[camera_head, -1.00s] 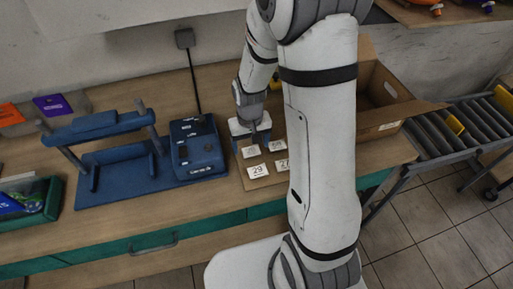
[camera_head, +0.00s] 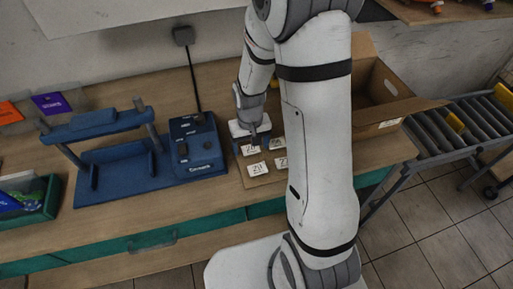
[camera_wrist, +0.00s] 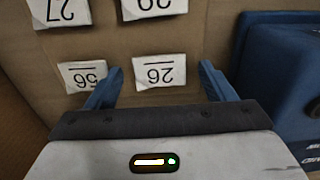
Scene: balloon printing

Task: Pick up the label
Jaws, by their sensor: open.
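Several small white number labels lie flat on a brown cardboard sheet (camera_wrist: 190,115). One label (camera_wrist: 160,71) shows upside down between my fingertips in the wrist view and seems to read 26. It also shows in the head view (camera_head: 250,150), just in front of my gripper. Another label (camera_wrist: 82,76) lies beside my left fingertip. Two more labels, reading 27 (camera_wrist: 58,12) and 29 (camera_wrist: 155,8), lie farther up the wrist view. My gripper (camera_wrist: 158,76) is open and empty, its blue fingers on either side of the 26 label. Its exact height above the sheet is unclear.
A blue printer-like device (camera_head: 195,148) stands left of the sheet, with a blue frame (camera_head: 115,160) beyond it. An open cardboard box (camera_head: 385,90) is to the right, then a roller conveyor (camera_head: 450,130). A green bin (camera_head: 30,200) sits at far left.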

